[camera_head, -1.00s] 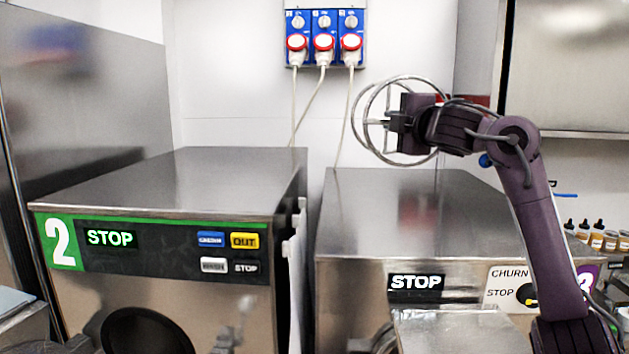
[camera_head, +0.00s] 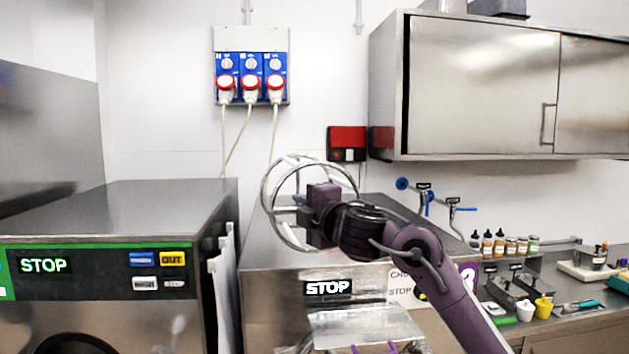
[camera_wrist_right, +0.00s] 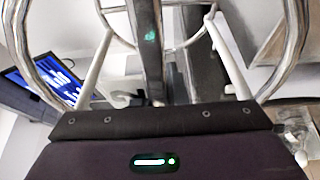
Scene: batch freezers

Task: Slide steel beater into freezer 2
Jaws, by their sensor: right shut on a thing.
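My right gripper (camera_head: 303,212) is shut on the steel beater (camera_head: 268,196), an open frame of bent steel rings and bars. The beater is held up in the air, in front of the wall and the top of the right-hand freezer in the picture. Its curved rings also fill the sides of the right wrist view (camera_wrist_right: 296,45). Freezer 2 (camera_head: 120,205) stands at the left, with a green-edged panel reading STOP. Its dark round front opening (camera_head: 85,345) shows only partly at the bottom edge. The beater is apart from it, to its right. My left gripper is not in view.
Freezer 3 (camera_head: 258,290) stands right of freezer 2, with a narrow gap between. A steel cupboard (camera_head: 480,85) hangs at upper right. A counter (camera_head: 560,305) with bottles and small tubs is at right. Cables hang from the blue socket box (camera_head: 250,78).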

